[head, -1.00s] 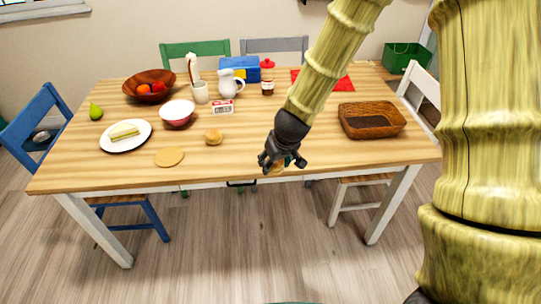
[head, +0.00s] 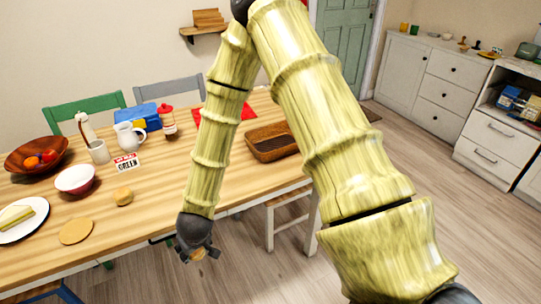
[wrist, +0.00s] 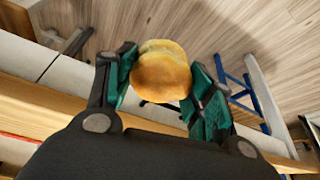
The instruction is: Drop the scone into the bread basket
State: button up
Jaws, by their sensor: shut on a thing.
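A golden-brown round bread piece, which looks like the scone (wrist: 161,72), sits between the green-padded fingers of my gripper (wrist: 165,90) in the wrist view. In the head view my gripper (head: 199,254) hangs low, just off the front edge of the table, with a small tan bit of the scone showing at its tips. The brown woven bread basket (head: 252,150) stands on the right part of the table, up and right of my gripper. Its dark inside looks empty. Another small round golden bun (head: 123,196) lies on the table.
The wooden table (head: 150,222) also holds a tan disc (head: 76,231), a pink-white bowl (head: 75,180), a small sign clock (head: 126,163), a white pitcher (head: 129,136) and a red-topped jar (head: 168,122).

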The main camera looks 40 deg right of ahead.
aim_at(277, 141)
jog(key=z, duration=1.4)
